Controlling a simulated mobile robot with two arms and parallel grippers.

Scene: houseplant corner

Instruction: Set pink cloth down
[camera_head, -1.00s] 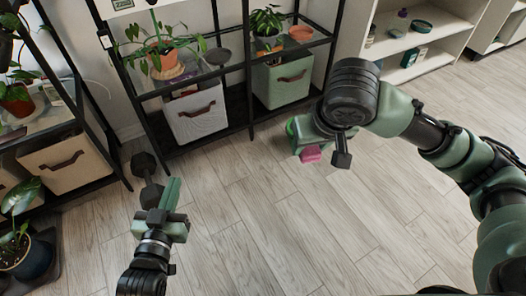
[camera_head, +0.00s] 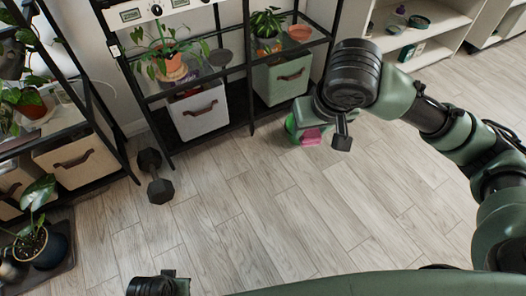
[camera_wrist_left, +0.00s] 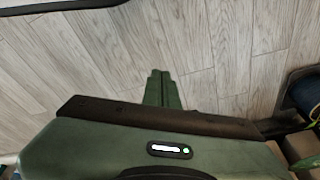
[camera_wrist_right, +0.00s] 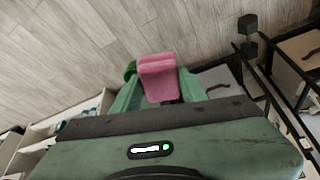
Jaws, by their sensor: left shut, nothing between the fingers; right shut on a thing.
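The pink cloth (camera_head: 312,137) is a small folded piece held in my right gripper (camera_head: 308,126), above the wooden floor in the head view. In the right wrist view the cloth (camera_wrist_right: 159,78) sits between the two green fingers of my right gripper (camera_wrist_right: 156,88), which are shut on it. My left gripper (camera_wrist_left: 162,88) is shut and empty over bare floor in the left wrist view. In the head view only a dark part of my left arm shows at the bottom edge, and its fingers are hidden.
A black shelf rack with a grey bin (camera_head: 197,110) and a green bin (camera_head: 282,80) stands at the back. A dumbbell (camera_head: 155,178) lies on the floor. A potted plant (camera_head: 38,245) stands at left. The middle floor is clear.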

